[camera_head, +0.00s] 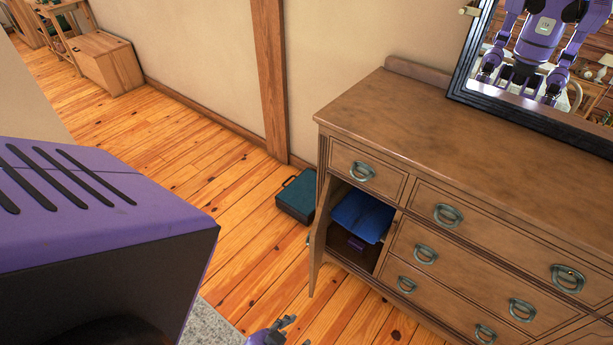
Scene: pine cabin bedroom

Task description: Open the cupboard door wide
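The cupboard door (318,234) is at the left end of the brown wooden dresser (450,120). It is hinged on its left side and stands swung out, seen nearly edge-on. The compartment behind it is exposed, with a blue folded item (362,215) on a shelf and a small purple item (356,243) below. My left gripper (287,322) shows at the bottom edge, partly cut off. Its grey fingers look parted and empty, to the left of the door and apart from it in the picture. My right gripper is not seen directly.
A teal case (297,197) stands on the floor by the wall, left of the dresser. A framed mirror (540,50) stands over the dresser top. Plank floor (200,150) is clear left of the door. A wooden box (106,64) is farther back.

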